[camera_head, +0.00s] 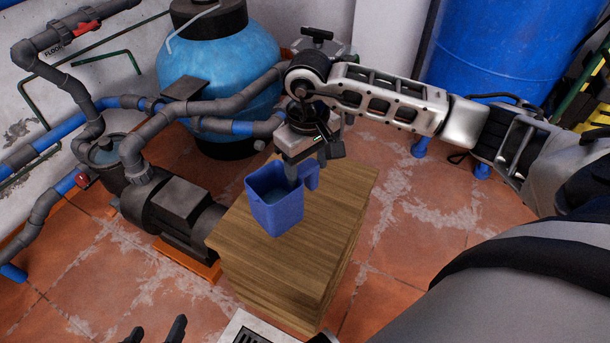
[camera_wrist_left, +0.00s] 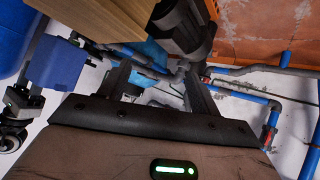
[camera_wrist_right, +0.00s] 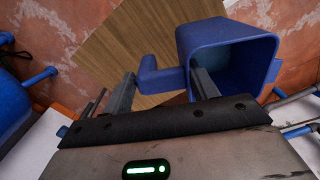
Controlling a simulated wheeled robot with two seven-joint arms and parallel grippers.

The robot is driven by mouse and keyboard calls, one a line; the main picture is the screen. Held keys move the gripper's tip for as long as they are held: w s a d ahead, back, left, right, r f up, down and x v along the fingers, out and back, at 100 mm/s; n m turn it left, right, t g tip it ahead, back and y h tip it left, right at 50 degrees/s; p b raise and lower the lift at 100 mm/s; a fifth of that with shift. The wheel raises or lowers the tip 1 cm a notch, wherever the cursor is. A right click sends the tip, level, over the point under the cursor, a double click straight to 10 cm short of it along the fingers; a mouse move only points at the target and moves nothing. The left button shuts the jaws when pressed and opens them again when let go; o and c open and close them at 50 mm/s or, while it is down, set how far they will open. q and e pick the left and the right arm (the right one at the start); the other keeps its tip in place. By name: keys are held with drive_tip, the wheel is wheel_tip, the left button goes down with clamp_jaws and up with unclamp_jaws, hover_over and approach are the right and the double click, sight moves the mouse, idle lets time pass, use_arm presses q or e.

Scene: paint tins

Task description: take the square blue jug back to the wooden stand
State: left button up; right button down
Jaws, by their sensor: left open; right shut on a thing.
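The square blue jug (camera_head: 274,212) is upright over the front left part of the wooden stand's top (camera_head: 335,215). I cannot tell whether its base touches the wood. My right gripper (camera_head: 298,173) is shut on the jug at its handle side. In the right wrist view, one finger is inside the jug (camera_wrist_right: 235,30) and the other is outside, with the handle (camera_wrist_right: 150,75) between them. The jug (camera_wrist_left: 60,62) and stand (camera_wrist_left: 97,18) also show in the left wrist view. My left gripper (camera_head: 156,332) is open and empty at the bottom of the head view.
A dark pump (camera_head: 175,205) with grey pipes stands close left of the stand. A blue tank (camera_head: 215,75) is behind it, and a large blue barrel (camera_head: 500,45) is at the back right. The tiled floor right of the stand is clear.

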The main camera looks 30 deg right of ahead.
use_arm(q)
drive_tip(key=shift+f, duration=0.1)
drive_tip(key=shift+f, duration=0.1)
drive_tip(key=r+t+b, duration=0.1)
drive_tip(key=b, duration=0.1)
drive_tip(key=d+r+t+h+b, duration=0.1)
drive_tip(key=b, duration=0.2)
drive_tip(key=d+r+t+h+b, duration=0.1)
drive_tip(key=b, duration=0.1)
drive_tip(key=shift+w+d+r+m, duration=0.1)
drive_tip(key=shift+w+r+m, duration=0.2)
drive_tip(key=shift+w+r, duration=0.1)
use_arm(e)
wheel_tip(320, 180, down, 8)
drive_tip(key=shift+r, duration=0.2)
